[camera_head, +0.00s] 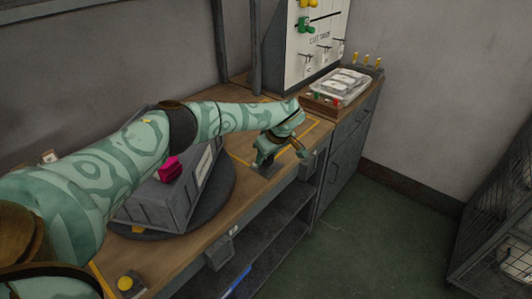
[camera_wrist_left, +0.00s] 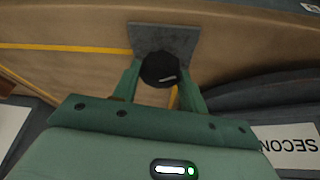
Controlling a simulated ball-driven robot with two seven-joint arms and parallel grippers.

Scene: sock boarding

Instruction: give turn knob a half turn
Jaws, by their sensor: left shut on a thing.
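The turn knob (camera_wrist_left: 158,66) is a round black knob with a short white mark on its top. It sits on a dark grey square plate (camera_wrist_left: 178,36) on the wooden worktop. My left gripper (camera_wrist_left: 160,82) has its two green fingers on either side of the knob and is shut on it. In the wrist view the white mark lies nearly level, slightly tilted. In the head view my left gripper (camera_head: 280,154) is low over the worktop near its front edge, and I cannot make out the knob there. My right gripper is not in view.
A grey bin (camera_head: 150,203) with a magenta item (camera_head: 169,168) stands on a round dark turntable (camera_head: 222,190), left of the gripper. A white panel (camera_head: 312,45) with knobs and a tray (camera_head: 341,88) stand at the back right. A wire cage (camera_head: 500,235) is at far right.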

